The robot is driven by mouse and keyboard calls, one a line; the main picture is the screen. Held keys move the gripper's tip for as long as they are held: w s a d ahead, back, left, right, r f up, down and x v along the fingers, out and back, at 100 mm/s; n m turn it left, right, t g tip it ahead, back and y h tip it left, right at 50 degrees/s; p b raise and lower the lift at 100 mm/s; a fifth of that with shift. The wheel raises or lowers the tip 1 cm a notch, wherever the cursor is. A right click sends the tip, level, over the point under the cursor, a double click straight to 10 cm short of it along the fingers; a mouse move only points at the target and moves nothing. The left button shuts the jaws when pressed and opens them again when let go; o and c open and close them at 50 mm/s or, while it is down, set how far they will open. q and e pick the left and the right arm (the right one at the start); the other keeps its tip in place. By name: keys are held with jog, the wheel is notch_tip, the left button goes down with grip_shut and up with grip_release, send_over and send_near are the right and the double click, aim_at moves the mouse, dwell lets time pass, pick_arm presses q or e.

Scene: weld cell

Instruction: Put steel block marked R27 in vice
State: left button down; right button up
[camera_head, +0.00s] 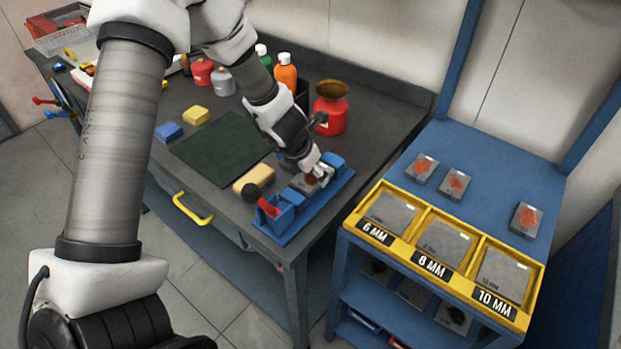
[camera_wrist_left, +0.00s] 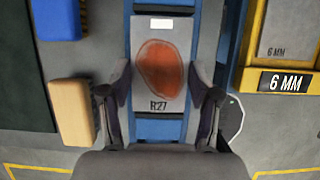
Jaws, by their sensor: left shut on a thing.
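My left gripper (camera_head: 318,174) is shut on the steel block R27 (camera_head: 303,185), over the blue vice (camera_head: 283,220) at the bench's front right corner. In the left wrist view the block (camera_wrist_left: 160,98) is grey with an orange-red round patch and the marking R27, and a finger of my gripper (camera_wrist_left: 160,82) lies on each side of it. Blue vice parts (camera_wrist_left: 162,130) show above and below the block there. I cannot tell whether the block rests on the vice bed or is slightly above it. My right gripper is not in view.
A tan block (camera_head: 253,179) lies left of the vice, and a red can (camera_head: 331,116) stands behind it. A blue table (camera_head: 480,155) at right carries several marked blocks and a yellow tray (camera_head: 458,272) with 6, 8 and 10 MM compartments. The dark mat (camera_head: 220,150) is clear.

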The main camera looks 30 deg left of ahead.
pick_arm(q)
jog(key=shift+c, duration=1.2)
grip_release()
jog(key=shift+r, duration=0.4)
jog(key=p+v, duration=0.6)
jog(key=v, duration=0.5)
jog(key=shift+s+r, duration=0.2)
jog(key=shift+d, duration=0.1)
